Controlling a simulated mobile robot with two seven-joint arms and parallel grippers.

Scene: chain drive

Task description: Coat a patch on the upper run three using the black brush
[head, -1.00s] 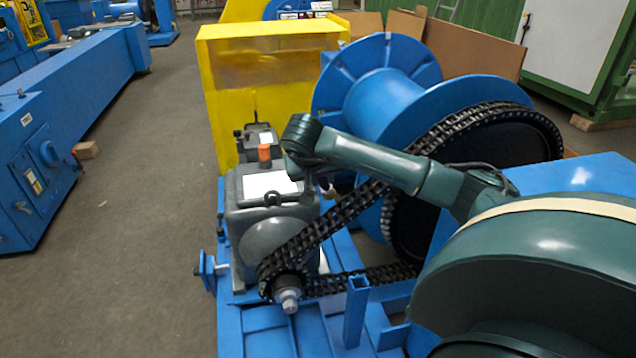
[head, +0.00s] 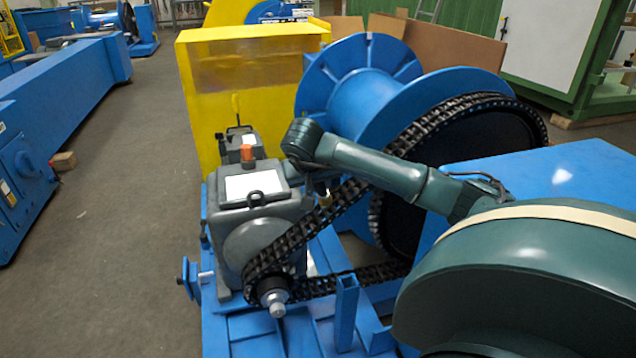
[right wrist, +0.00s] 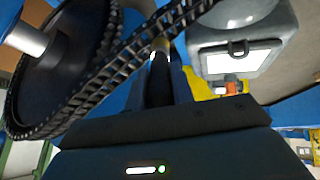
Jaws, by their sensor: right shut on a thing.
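The black chain's upper run (head: 311,225) slopes up from the small front sprocket on the grey gearbox to the big wheel on the blue drum. Its lower run (head: 350,281) passes below. In the right wrist view the chain (right wrist: 112,68) crosses left of and beyond the fingers. My right gripper (right wrist: 161,75) is shut on the black brush (right wrist: 158,86), whose pale ferrule shows past the fingertips. The brush tip appears near the chain, but I cannot tell whether it touches. In the head view my right forearm and wrist largely hide the gripper, above the upper run.
The grey gearbox (head: 255,200) with an orange cap stands left of the chain. The blue drum (head: 365,95) and yellow guard (head: 245,100) are behind. A blue upright post (head: 346,312) stands in front of the lower run.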

